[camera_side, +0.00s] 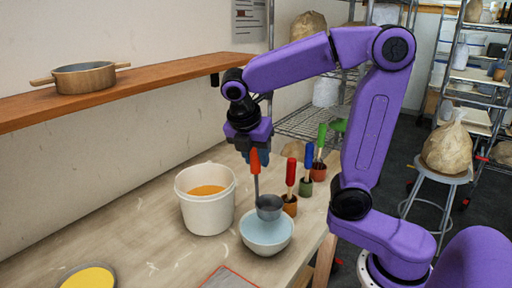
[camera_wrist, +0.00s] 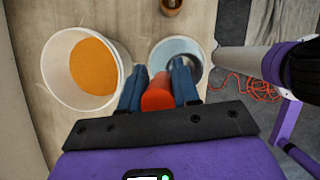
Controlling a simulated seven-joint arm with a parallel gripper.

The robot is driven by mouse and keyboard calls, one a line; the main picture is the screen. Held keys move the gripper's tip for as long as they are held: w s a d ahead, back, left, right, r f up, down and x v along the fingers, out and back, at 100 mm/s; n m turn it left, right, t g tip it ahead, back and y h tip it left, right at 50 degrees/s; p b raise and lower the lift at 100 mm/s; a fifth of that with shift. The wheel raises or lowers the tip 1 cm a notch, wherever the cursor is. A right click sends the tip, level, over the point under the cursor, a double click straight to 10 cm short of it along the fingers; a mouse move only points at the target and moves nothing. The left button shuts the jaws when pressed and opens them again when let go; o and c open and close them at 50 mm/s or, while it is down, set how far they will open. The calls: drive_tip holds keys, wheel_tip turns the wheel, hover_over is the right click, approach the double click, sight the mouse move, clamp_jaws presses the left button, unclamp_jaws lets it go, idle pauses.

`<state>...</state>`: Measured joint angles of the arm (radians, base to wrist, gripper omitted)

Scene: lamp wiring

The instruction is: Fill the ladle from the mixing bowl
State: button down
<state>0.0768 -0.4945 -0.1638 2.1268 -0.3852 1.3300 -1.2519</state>
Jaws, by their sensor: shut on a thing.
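My gripper (camera_side: 252,153) is shut on the red-orange handle (camera_side: 255,162) of a ladle, which hangs with its handle near upright. The grey ladle cup (camera_side: 269,204) is over the back part of the opening of the light-blue mixing bowl (camera_side: 266,243). I cannot tell whether the cup touches what is in the bowl. In the wrist view, my gripper's blue fingers (camera_wrist: 158,84) flank the handle (camera_wrist: 158,97). The mixing bowl (camera_wrist: 158,50) shows beyond them, with the cup partly hidden by a finger.
A white bucket (camera_side: 207,212) of orange contents stands left of the bowl. Several small pots (camera_side: 290,206) with red, blue and green-handled tools stand to the right, near the bench edge. A wooden shelf (camera_side: 150,92) holds a pot (camera_side: 85,78). A yellow disc (camera_side: 88,278) lies front left.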

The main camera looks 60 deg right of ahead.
wheel_tip(320, 180, down, 10)
drive_tip(key=shift+r, duration=0.2)
idle(0.7)
idle(1.6)
drive_tip(key=shift+r, duration=4)
